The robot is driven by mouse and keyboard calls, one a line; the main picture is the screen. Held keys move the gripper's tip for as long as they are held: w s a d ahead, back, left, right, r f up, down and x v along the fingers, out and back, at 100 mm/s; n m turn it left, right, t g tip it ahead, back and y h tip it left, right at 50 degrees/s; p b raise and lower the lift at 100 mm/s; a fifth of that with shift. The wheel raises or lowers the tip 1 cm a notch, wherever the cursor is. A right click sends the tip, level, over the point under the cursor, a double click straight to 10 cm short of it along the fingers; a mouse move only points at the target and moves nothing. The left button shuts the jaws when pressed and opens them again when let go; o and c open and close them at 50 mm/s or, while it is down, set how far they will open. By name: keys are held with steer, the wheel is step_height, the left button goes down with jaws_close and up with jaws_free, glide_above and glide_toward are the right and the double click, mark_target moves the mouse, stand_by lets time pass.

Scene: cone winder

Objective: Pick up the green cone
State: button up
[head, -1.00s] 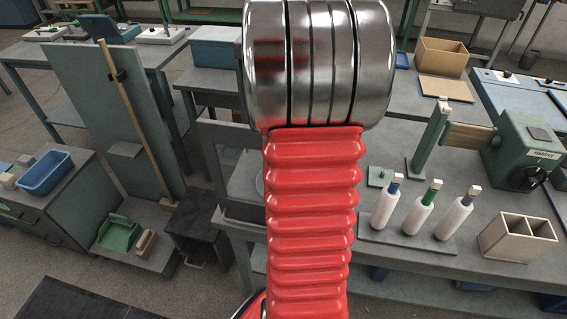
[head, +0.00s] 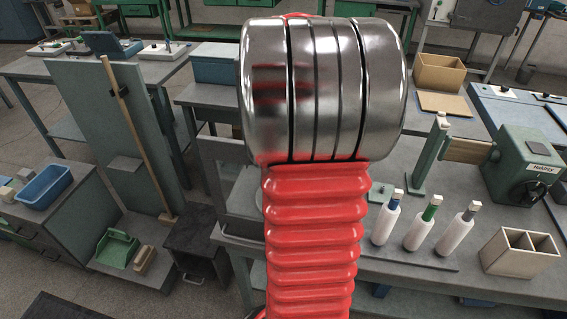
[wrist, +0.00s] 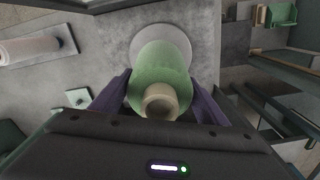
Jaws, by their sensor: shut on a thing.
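The green cone (wrist: 158,72) is in the middle of the wrist view, its pale tan tube end toward the camera. My gripper (wrist: 157,88) has its dark purple fingers on both sides of it and is shut on it. A round, light grey disc (wrist: 146,38) shows beyond the cone; I cannot tell whether the cone touches it. In the head view my red and metal arm stands in front, and the gripper and the cone are hidden.
In the head view, several white spools (head: 422,228) stand on the bench right of my arm. A green machine (head: 525,165) and a divided wooden box (head: 520,252) are farther right. A board with a wooden pole (head: 137,140) stands at left.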

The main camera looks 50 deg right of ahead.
steer(key=shift+r, duration=2.4)
steer(key=shift+w, duration=0.1)
